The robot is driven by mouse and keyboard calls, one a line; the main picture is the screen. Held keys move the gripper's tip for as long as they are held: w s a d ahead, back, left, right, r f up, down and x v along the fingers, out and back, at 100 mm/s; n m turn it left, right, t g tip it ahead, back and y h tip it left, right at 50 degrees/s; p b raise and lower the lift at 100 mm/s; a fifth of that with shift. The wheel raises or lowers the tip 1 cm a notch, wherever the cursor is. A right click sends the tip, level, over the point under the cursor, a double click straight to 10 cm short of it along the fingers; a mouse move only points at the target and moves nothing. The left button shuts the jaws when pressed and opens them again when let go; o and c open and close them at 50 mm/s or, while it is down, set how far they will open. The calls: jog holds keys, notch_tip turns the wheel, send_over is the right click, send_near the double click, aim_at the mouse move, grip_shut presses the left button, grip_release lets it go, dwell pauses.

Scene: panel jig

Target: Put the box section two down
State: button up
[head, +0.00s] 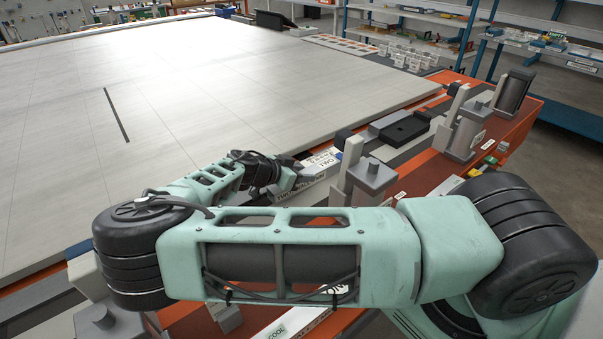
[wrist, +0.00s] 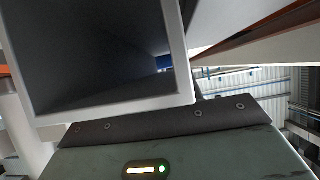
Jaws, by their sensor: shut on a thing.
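The box section (wrist: 115,108) is a hollow rectangular tube with a pale rim and a dark inside. Its open end fills the upper left of the wrist view, close to the camera. My gripper (head: 290,178) is shut on it, low at the near right edge of the large panel. In the head view, a pale labelled bar (head: 316,188) shows at the gripper, but my arm hides much of this spot. I cannot tell whether the box section touches anything below. The fingertips are not clear in the wrist view.
The broad pale panel (head: 200,85) lies left and behind, with a thin dark strip (head: 116,115) on it. Grey clamp blocks (head: 372,176) (head: 468,135) stand along the orange frame (head: 516,127) at right, near my gripper. A black flat block (head: 404,128) lies between them.

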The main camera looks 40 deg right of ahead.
jog(key=o, duration=1.2)
jog(key=shift+c, duration=0.2)
jog(key=shift+r, duration=0.1)
jog(key=shift+a+r, duration=0.1)
jog(key=shift+a, duration=0.25)
jog(key=b+v, duration=0.1)
jog(key=v, duration=1)
jog(key=shift+b, duration=0.4)
jog(key=shift+a, duration=0.1)
